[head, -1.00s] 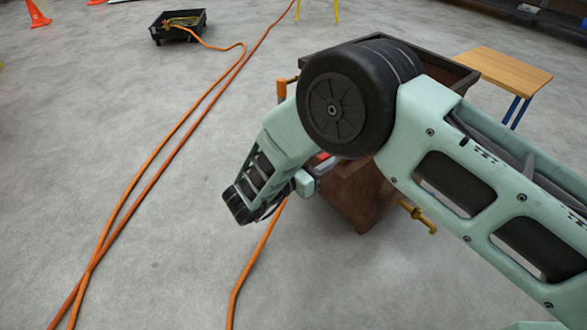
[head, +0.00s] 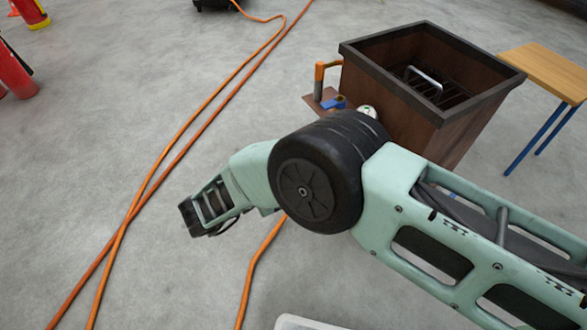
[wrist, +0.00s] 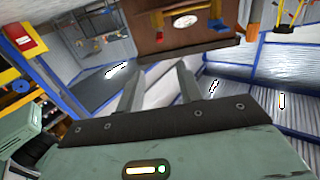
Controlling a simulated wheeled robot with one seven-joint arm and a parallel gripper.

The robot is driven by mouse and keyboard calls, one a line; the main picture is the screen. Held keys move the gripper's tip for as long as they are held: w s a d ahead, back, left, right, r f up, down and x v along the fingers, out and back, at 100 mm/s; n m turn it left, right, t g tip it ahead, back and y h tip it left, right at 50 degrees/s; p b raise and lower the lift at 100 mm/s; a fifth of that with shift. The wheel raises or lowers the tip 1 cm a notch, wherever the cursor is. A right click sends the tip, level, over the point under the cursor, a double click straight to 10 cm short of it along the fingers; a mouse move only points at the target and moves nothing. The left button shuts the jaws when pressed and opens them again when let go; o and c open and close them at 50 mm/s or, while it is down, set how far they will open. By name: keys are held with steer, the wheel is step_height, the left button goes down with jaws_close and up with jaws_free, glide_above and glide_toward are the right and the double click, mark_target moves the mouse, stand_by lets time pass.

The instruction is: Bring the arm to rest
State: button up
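My arm reaches in from the right of the head view, bends at a black joint, and points down-left to a dark end over bare floor. I cannot make out the gripper's fingers there. In the wrist view my gripper (wrist: 160,72) shows two grey fingers standing apart with nothing between them. It is open and empty.
A brown box (head: 455,135) with a dark rim and a grate inside stands behind my arm. A wooden table (head: 548,72) is at right. Orange hoses (head: 180,143) cross the floor. Red extinguishers (head: 14,72) stand at left, with open floor between.

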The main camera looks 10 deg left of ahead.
stand_by(0.4)
steer(key=w+a+r+n+t+y, duration=0.1)
steer(key=w+a+r+n+y, duration=0.55)
steer(key=w+r+y, duration=0.75)
steer(key=s+a+r+n+g+y, duration=0.2)
steer(key=s+r+y, duration=0.1)
steer(key=r+y, duration=0.25)
steer(key=s+d+r+n+g+p, duration=0.1)
steer(key=s+d+r+n+g, duration=0.2)
steer(key=s+d+n+g, duration=0.65)
steer(key=s+d+f+m+g+h, duration=0.1)
steer(key=s+d+h, duration=0.2)
steer(key=s+d, duration=0.75)
steer(key=s+d+f+g+h, duration=0.1)
steer(key=s+d+h, duration=0.2)
steer(key=s+d, duration=0.75)
steer(key=w+d+r+p, duration=0.1)
steer(key=r+p, duration=1.8)
steer(key=w+d+r+p, duration=0.1)
steer(key=w+r+p, duration=0.1)
steer(key=r+p, duration=1.7)
steer(key=shift+w+d+r+p, duration=0.2)
steer(key=shift+w+d+p, duration=0.05)
steer(key=shift+d+p, duration=0.1)
